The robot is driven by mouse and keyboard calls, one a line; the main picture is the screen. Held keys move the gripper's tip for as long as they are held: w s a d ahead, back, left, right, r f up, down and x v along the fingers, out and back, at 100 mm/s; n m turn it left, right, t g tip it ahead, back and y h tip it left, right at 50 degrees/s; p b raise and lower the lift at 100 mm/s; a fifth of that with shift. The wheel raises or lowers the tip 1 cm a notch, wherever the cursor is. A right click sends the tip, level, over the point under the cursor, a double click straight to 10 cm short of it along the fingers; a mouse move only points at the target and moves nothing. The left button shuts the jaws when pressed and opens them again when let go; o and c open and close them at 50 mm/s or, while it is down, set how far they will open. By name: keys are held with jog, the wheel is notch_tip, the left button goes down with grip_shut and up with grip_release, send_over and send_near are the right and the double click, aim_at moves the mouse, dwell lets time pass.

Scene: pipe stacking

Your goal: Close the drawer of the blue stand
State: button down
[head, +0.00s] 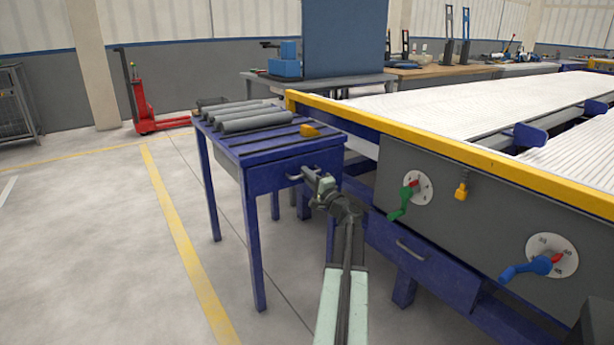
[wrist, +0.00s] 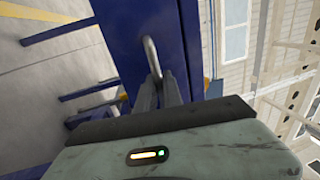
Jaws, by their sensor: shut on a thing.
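The blue stand (head: 258,180) is a tall table with grey pipes (head: 245,118) lying on its slatted top. Its drawer front (head: 270,177) faces me and carries a metal handle (head: 294,177). The drawer looks close to flush with the frame, but I cannot tell exactly how far open it is. My gripper (head: 312,176) reaches up to this handle. In the wrist view the handle (wrist: 151,55) is a metal bar on the blue front (wrist: 130,30), and my gripper (wrist: 159,80) is shut on its near end.
A conveyor bench with a yellow edge (head: 450,148) stands to the right. It has a green knob (head: 402,202), a blue knob (head: 530,268) and its own lower drawer (head: 425,265). A yellow block (head: 309,131) lies on the stand. The floor at left is clear; a red pallet jack (head: 145,110) stands behind.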

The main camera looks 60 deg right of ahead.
aim_at(296, 167)
jog(key=shift+d, duration=0.15)
jog(key=x, duration=0.2)
jog(key=f+x, duration=0.1)
jog(key=x, duration=0.4)
jog(key=shift+w+d+f, duration=0.15)
jog(key=shift+w+d, duration=0.05)
jog(key=shift+w, duration=0.05)
jog(key=shift+a, duration=0.1)
jog(key=c, duration=1.5)
grip_release()
jog(key=shift+a, duration=0.1)
